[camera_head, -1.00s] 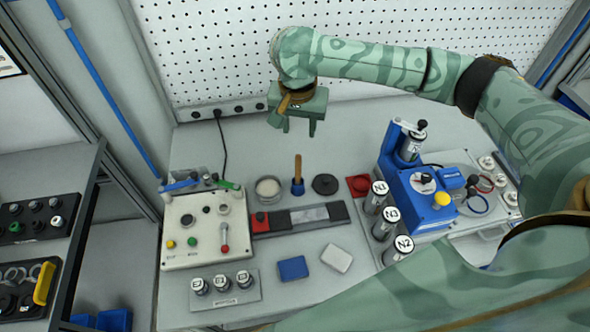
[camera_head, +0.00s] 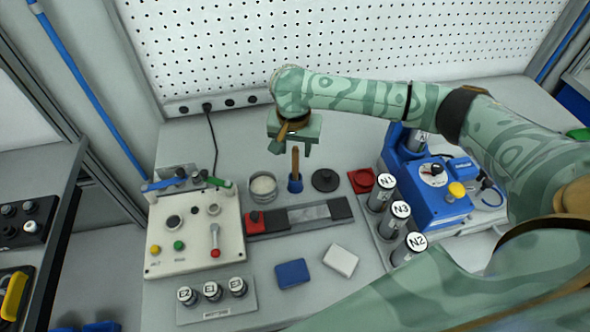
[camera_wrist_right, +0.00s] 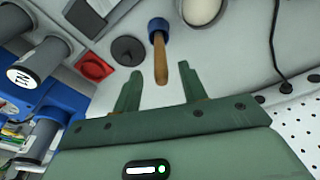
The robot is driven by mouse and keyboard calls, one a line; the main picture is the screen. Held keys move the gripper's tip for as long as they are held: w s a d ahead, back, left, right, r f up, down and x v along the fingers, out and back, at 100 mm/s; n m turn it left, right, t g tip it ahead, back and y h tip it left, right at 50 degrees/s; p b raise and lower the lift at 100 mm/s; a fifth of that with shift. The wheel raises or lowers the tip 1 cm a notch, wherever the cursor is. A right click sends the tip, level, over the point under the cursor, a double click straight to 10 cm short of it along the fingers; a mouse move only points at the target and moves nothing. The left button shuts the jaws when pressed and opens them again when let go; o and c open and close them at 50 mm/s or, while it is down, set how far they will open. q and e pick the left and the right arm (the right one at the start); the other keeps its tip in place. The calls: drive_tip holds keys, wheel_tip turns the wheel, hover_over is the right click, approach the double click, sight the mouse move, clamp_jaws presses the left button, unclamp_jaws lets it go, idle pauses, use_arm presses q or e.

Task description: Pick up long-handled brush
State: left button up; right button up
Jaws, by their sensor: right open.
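The long-handled brush (camera_head: 295,165) stands upright in a small blue holder (camera_head: 295,185) on the bench, its wooden handle pointing up. In the right wrist view the brush handle (camera_wrist_right: 160,62) points toward the space between the fingers, and its blue holder (camera_wrist_right: 158,26) lies beyond. My right gripper (camera_head: 293,148) is open and empty, just behind and above the handle's top in the head view. In the right wrist view its two green fingers (camera_wrist_right: 160,88) are spread to either side of the handle's line, not touching it. My left gripper is not in view.
Close to the brush are a round dish (camera_head: 263,187), a black disc (camera_head: 325,180) and a red square block (camera_head: 361,180). A grey strip fixture (camera_head: 308,213) lies in front. A control box (camera_head: 195,235) is left; labelled cylinders (camera_head: 380,192) and a blue machine (camera_head: 435,190) are right.

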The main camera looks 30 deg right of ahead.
sight(295, 168)
drive_tip(key=f, duration=0.1)
drive_tip(key=f+b, duration=0.1)
drive_tip(key=f, duration=0.1)
drive_tip(key=w+f+b, duration=0.1)
drive_tip(key=shift+d+f, duration=0.25)
drive_tip(key=shift+f, duration=0.15)
drive_tip(key=shift+s+r, duration=0.1)
drive_tip(key=shift+r, duration=0.05)
drive_tip(key=shift+c, duration=0.3)
clamp_jaws()
